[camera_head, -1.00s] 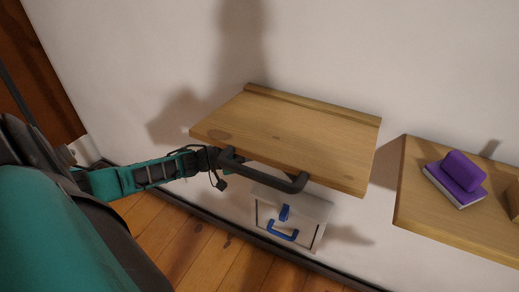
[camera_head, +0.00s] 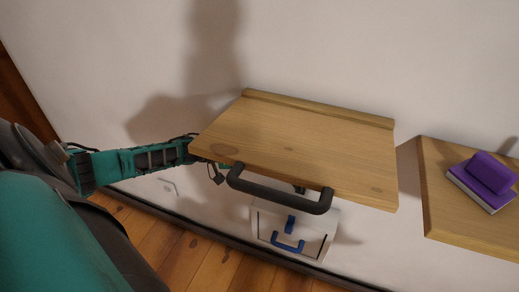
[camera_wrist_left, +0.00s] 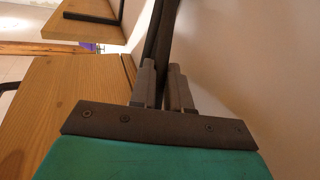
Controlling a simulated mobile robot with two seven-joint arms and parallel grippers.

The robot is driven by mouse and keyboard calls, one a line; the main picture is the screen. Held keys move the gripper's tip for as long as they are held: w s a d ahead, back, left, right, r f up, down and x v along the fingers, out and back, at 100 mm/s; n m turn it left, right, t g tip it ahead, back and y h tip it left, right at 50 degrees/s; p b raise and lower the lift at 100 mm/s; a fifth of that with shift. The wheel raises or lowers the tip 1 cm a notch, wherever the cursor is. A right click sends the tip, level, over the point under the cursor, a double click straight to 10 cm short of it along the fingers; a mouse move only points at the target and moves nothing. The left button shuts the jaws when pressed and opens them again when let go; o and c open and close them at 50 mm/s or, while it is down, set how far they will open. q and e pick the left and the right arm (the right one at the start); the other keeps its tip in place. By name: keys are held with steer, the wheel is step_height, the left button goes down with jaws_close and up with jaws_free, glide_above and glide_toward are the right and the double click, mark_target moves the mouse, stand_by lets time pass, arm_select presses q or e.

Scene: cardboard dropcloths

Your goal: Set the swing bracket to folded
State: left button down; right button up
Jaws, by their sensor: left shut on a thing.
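A wooden flap shelf (camera_head: 300,142) with a black handle (camera_head: 280,192) on its front edge stands out from the wall. The swing bracket is mostly hidden under it in the head view; a small dark piece (camera_head: 300,189) shows below the front edge, but I cannot tell whether it belongs to the bracket. In the left wrist view, a dark bar, which looks like the swing bracket (camera_wrist_left: 161,35), runs beside the shelf board (camera_wrist_left: 70,95). My left gripper (camera_wrist_left: 163,78) is shut on this bar. My right gripper is out of view.
A white cabinet with blue handles (camera_head: 289,244) is low on the wall beneath the shelf. A second wooden shelf (camera_head: 450,215) to the right holds purple-covered books (camera_head: 485,180). A wall socket (camera_head: 168,186) is at left. Bare wall lies above.

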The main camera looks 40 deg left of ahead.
arm_select(q)
steer(key=shift+w+d+r, duration=0.15)
steer(key=shift+r, duration=0.1)
steer(key=c, duration=1.1)
jaws_free()
steer(key=shift+f, duration=0.1)
steer(key=shift+f, duration=0.1)
steer(key=v, duration=1.3)
steer(key=shift+p, duration=0.45)
